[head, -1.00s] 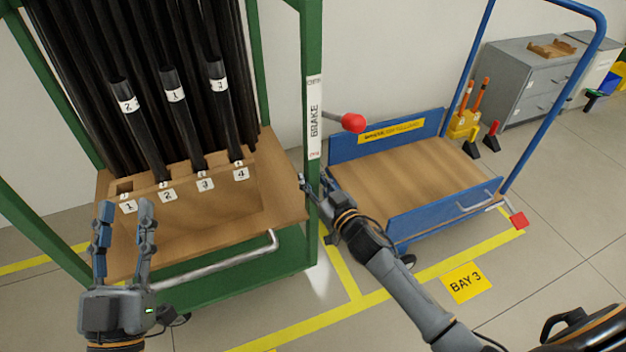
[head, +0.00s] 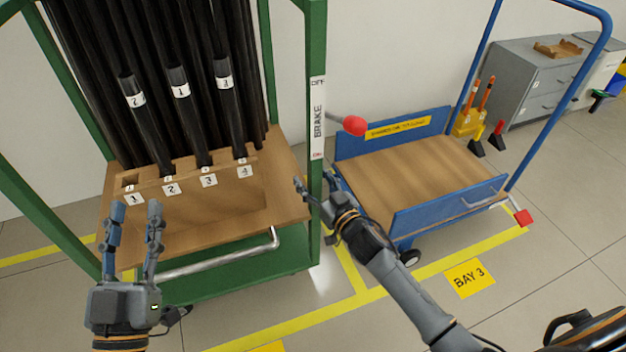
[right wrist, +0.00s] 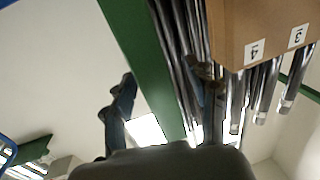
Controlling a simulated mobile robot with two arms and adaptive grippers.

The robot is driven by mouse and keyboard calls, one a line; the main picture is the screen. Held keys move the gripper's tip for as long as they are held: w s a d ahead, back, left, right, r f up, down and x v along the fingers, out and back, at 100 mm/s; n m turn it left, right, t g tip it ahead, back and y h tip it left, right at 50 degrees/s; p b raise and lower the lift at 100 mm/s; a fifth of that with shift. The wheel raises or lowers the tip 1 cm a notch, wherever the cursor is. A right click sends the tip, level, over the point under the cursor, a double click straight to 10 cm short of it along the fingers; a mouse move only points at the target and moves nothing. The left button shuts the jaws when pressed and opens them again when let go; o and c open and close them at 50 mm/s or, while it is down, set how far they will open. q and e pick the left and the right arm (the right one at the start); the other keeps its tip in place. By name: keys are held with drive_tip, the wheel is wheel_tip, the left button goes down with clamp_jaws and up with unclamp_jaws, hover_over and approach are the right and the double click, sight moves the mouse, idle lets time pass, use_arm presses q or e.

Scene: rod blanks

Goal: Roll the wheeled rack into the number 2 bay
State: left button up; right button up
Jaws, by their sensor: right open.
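The wheeled rack (head: 318,215) has a green frame, a wooden shelf and a silver bar low on its front. Black rods stand in it, three of them in the numbered front block. A brake lever with a red knob (head: 355,125) sticks out beside the BRAKE label on its right post. My left gripper (head: 136,206) is open and empty before the rack's lower left front. My right gripper (head: 318,182) is open at the right post; the right wrist view shows the green post (right wrist: 150,60) between its fingers, contact unclear. No number 2 bay plate is readable.
A blue platform cart (head: 445,205) stands close to the right of the rack, behind the BAY 3 plate (head: 470,279). Yellow floor lines (head: 350,265) run between and before them. A grey cabinet (head: 525,80) is at the back right.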

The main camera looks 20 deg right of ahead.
drive_tip(key=shift+d, duration=0.1)
drive_tip(key=shift+s, duration=0.2)
drive_tip(key=v, duration=1.1)
drive_tip(key=shift+s, duration=0.3)
